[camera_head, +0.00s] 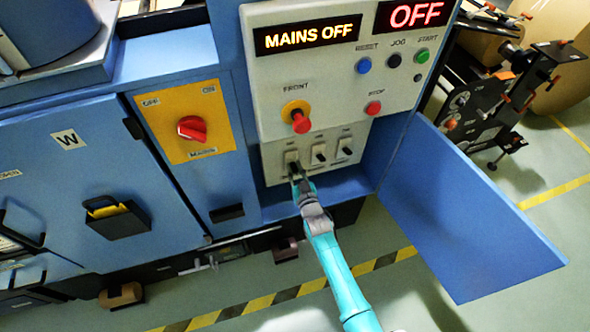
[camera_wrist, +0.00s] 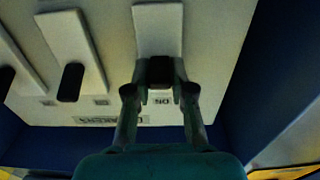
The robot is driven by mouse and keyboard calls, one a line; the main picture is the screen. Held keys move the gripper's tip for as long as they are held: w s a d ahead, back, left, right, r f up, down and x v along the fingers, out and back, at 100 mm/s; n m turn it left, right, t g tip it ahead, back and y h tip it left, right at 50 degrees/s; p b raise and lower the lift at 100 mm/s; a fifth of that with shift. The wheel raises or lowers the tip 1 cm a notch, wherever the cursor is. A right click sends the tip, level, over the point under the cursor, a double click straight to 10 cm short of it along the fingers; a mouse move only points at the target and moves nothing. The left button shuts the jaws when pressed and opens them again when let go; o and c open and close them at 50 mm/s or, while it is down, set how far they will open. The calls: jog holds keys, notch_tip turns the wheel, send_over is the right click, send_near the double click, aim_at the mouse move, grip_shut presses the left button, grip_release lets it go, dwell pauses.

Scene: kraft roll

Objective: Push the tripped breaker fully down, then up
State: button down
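The breaker panel (camera_head: 329,170) is a pale plate low on the cabinet front with three black toggles in a row. My gripper (camera_head: 295,178) is at the leftmost breaker (camera_head: 291,157) and partly hides its toggle. In the wrist view that breaker's black toggle (camera_wrist: 160,69) sits between the two fingertips of my gripper (camera_wrist: 160,92). The fingers are drawn close in on both sides and appear shut on it. The middle breaker (camera_head: 319,153) and right breaker (camera_head: 346,149) are free. The upper display (camera_head: 306,35) reads MAINS OFF.
Above the breakers are a red FRONT knob (camera_head: 300,122) and a red STOP button (camera_head: 374,108). A red rotary switch (camera_head: 192,128) on a yellow plate is to the left. An open blue door (camera_head: 470,215) stands close on the right.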

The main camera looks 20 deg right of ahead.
jog(key=shift+w+f+t, duration=0.15)
jog(key=shift+f+t, duration=0.25)
jog(key=shift+t, duration=0.7)
jog(key=shift+w+f+t, duration=0.1)
jog(key=shift+f+t, duration=0.3)
jog(key=shift+t, duration=1)
jog(key=shift+s+f, duration=0.1)
jog(key=c, duration=1)
grip_release()
jog(key=shift+s+f, duration=0.1)
jog(key=shift+s, duration=0.05)
jog(key=v, duration=1.1)
jog(key=shift+s+f, duration=0.25)
jog(key=shift+s, duration=0.05)
